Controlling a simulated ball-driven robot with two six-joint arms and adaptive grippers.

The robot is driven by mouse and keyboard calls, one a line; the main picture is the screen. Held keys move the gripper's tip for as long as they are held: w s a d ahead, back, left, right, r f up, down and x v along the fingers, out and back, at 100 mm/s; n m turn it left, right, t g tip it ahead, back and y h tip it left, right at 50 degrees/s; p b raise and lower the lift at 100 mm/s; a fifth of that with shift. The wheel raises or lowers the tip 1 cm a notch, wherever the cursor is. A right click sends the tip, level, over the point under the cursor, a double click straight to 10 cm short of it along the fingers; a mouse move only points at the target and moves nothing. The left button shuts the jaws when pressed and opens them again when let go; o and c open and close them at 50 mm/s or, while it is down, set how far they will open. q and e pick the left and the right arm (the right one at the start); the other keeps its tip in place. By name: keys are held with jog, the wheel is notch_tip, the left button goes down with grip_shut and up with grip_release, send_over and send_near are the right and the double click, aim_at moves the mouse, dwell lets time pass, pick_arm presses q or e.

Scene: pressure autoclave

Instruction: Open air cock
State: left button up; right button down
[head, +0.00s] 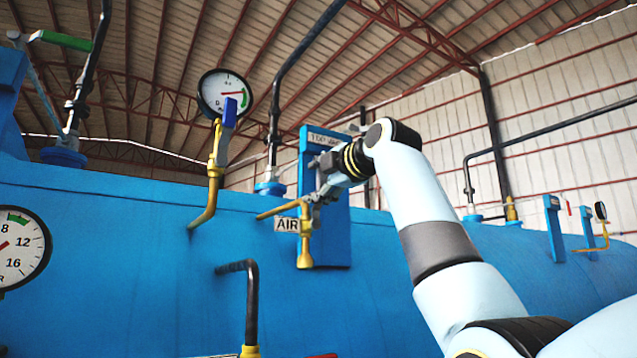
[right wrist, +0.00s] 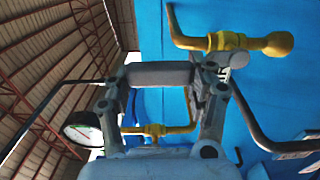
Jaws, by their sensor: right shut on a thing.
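The air cock (head: 305,232) is a yellow valve on a short yellow pipe at the front of the blue vessel, beside an "AIR" label (head: 286,225). In the right wrist view the yellow cock body (right wrist: 230,42) is at the upper right. My right gripper (head: 320,193) is at the top of the cock, shut on its handle. In the right wrist view a grey bar, which looks like this handle, spans between the fingers of the gripper (right wrist: 158,76). The gripper partly hides the handle in the head view. My left gripper is not in view.
A pressure gauge (head: 225,94) on a yellow pipe with a blue lever (head: 230,112) stands left of the cock. A blue post (head: 335,235) rises close behind the cock. A black bent pipe (head: 252,300) is below left. A second gauge (head: 18,248) is at the far left.

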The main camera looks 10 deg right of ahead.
jog(key=shift+f, duration=0.15)
jog(key=c, duration=0.7)
grip_release()
jog(key=shift+a, duration=0.1)
jog(key=v, duration=1.2)
